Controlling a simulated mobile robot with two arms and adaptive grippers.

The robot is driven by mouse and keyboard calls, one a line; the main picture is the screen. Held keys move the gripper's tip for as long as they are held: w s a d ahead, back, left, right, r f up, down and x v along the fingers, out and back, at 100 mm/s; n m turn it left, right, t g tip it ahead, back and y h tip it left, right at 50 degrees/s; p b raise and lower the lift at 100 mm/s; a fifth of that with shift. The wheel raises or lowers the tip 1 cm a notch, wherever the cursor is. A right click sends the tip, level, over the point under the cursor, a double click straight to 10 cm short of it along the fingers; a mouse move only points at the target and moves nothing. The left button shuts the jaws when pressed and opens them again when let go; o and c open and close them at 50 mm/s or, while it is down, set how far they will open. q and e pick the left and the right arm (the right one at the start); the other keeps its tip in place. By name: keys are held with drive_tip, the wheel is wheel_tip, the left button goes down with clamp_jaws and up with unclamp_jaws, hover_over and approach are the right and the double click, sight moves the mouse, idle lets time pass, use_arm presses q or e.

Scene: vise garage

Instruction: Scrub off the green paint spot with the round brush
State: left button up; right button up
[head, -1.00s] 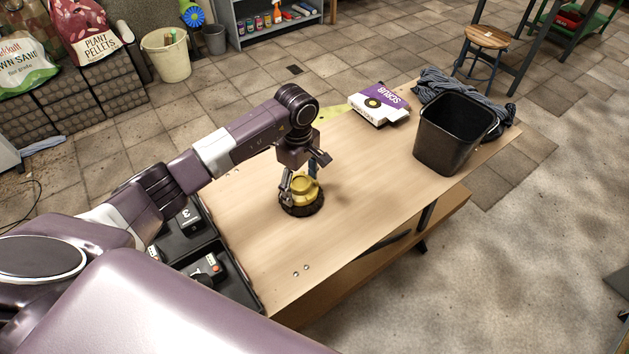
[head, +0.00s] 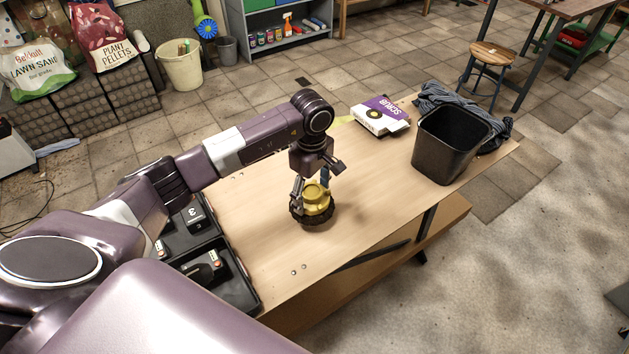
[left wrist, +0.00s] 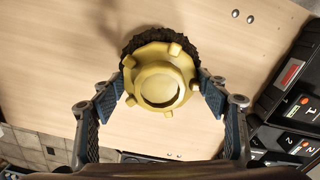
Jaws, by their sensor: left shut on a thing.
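The round brush (head: 313,208) has a yellow body with several knobs and a dark bristle ring. It is upright at the middle of the wooden tabletop; I cannot tell whether its bristles touch the wood. My left gripper (head: 312,186) comes down from above and is shut on the brush's yellow body. In the left wrist view the brush (left wrist: 160,82) sits between the two blue-padded fingers (left wrist: 160,95). My right gripper is out of view.
A white and purple box (head: 381,116) lies on the table near the far edge. A black bin (head: 447,150) and a grey cloth (head: 465,103) are at the right end. A black tool tray (head: 240,280) is at the left end. The front middle of the tabletop (head: 375,195) is clear.

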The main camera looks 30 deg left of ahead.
use_arm(q)
wheel_tip(320, 180, up, 3)
drive_tip(key=shift+d+p, duration=0.15)
drive_tip(key=shift+p, duration=0.45)
drive_tip(key=shift+r+p, duration=0.35)
drive_tip(key=shift+r, duration=0.3)
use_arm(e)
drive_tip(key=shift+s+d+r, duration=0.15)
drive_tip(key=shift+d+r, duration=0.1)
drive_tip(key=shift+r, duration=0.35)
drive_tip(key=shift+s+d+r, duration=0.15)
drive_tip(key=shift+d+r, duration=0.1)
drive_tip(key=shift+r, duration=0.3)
use_arm(q)
drive_tip(key=shift+s, duration=0.15)
